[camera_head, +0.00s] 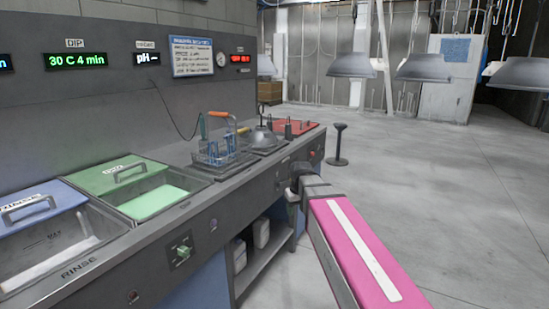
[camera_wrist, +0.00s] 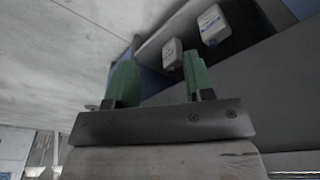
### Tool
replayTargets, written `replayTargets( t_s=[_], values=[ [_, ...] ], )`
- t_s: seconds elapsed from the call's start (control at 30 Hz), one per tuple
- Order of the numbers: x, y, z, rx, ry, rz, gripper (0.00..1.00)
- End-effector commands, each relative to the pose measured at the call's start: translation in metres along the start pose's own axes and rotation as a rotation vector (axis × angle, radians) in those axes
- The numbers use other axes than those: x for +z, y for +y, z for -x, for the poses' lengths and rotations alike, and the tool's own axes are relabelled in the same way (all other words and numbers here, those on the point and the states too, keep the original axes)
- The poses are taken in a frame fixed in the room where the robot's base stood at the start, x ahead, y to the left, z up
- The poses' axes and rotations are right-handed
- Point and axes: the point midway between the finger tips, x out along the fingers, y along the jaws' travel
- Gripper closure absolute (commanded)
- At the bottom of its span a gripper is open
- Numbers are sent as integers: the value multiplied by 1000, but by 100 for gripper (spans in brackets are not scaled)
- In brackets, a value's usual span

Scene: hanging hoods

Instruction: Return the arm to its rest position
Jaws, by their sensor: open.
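My arm reaches forward from the lower right in the head view, with a pink link beside the front edge of the counter (camera_head: 150,235). The arm's far, dark end is beside the counter's right part; my fingers cannot be made out there. In the wrist view my gripper (camera_wrist: 160,82) shows two green fingers set wide apart. It is open, with nothing between the fingers. Behind the fingers the wrist view shows the counter's dark front, a shelf recess and pale floor.
White containers (camera_wrist: 212,25) stand below. A black post (camera_head: 338,148) stands on otherwise clear floor. Hoods (camera_head: 424,68) hang behind.

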Motion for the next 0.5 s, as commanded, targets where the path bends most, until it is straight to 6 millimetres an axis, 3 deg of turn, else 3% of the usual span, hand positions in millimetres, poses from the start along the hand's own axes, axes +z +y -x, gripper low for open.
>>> replayTargets(
  t_s=[0.03,0.2,0.5],
  values=[
    [20,5,-16,1,-16,-30,52],
    [70,20,-61,6,-57,-132,52],
    [160,35,-124,18,-127,-303,52]
  ],
)
